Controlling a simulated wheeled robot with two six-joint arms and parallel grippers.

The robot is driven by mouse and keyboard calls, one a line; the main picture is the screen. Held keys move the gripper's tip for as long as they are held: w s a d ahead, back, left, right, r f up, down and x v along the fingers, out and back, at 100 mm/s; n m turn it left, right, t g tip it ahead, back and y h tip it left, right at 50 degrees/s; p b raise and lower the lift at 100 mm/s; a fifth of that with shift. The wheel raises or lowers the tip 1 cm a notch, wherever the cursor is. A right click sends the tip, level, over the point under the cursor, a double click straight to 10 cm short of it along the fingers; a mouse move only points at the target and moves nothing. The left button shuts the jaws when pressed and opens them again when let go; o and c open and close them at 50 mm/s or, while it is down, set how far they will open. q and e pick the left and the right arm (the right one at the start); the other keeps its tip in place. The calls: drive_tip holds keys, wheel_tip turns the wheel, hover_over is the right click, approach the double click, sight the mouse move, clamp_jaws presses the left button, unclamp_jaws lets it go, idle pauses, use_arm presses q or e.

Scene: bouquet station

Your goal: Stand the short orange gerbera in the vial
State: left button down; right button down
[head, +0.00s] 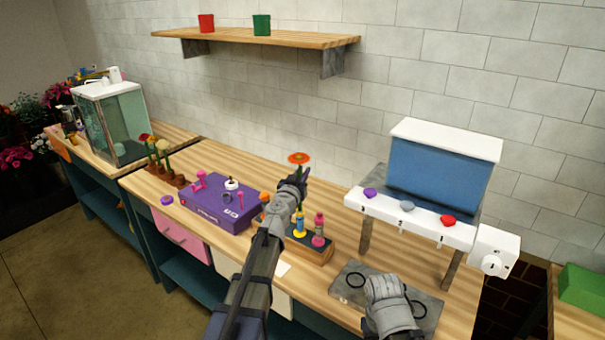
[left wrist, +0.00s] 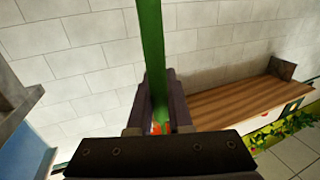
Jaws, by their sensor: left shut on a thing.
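The orange gerbera (head: 299,158) shows its bloom just above my left gripper (head: 298,181) in the head view. My left gripper is shut on its green stem, which also shows in the left wrist view (left wrist: 152,50) running up between the fingers (left wrist: 158,112). A small orange-red patch shows low between them. Below the gripper, a yellow and blue vial-like container (head: 299,224) and a pink one (head: 319,230) stand on a dark-fronted wooden rack (head: 315,255). The flower is above the rack.
A purple box (head: 225,209) with small items on it lies left of the rack. Several potted flowers (head: 165,165) stand beyond it. A white and blue stand (head: 440,175) is at the right. A grey mat (head: 350,277) with dark rings lies in front.

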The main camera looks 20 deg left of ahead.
use_arm(q)
drive_tip(key=shift+f+b, duration=2.55)
drive_tip(key=shift+f, duration=0.1)
idle(1.2)
drive_tip(key=shift+c, duration=1)
unclamp_jaws()
drive_tip(key=s, duration=0.9)
drive_tip(key=shift+a, duration=0.15)
idle(0.7)
idle(0.4)
